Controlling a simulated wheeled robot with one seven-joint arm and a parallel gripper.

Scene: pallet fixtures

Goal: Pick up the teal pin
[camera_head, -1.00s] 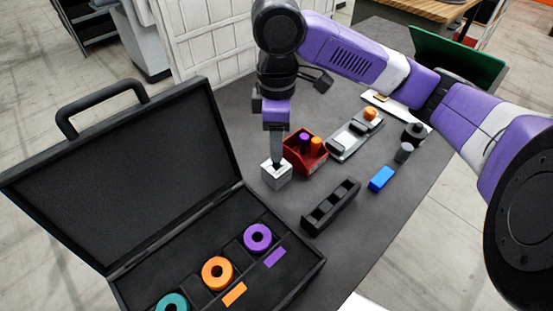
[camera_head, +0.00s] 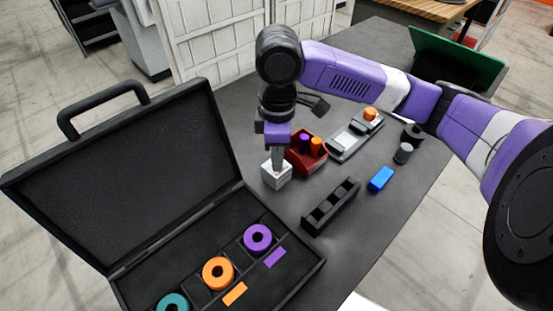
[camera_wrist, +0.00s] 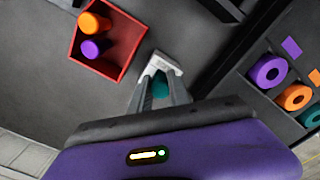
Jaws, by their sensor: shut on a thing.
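The teal pin (camera_wrist: 160,85) shows in the wrist view between my gripper's two fingers, with much of it hidden by them. It is at a small white block (camera_head: 276,178), which also shows in the wrist view (camera_wrist: 162,64). My gripper (camera_head: 277,164) points down over the block, its fingertips at the block's top. In the wrist view my gripper (camera_wrist: 161,84) is shut on the teal pin. I cannot tell whether the pin is clear of the block.
A red bin (camera_head: 309,168) with a purple and an orange pin stands close beside the block. A black slotted holder (camera_head: 331,207) and a blue block (camera_head: 381,179) lie to the right. An open black case (camera_head: 300,281) with colored rings stands at front left.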

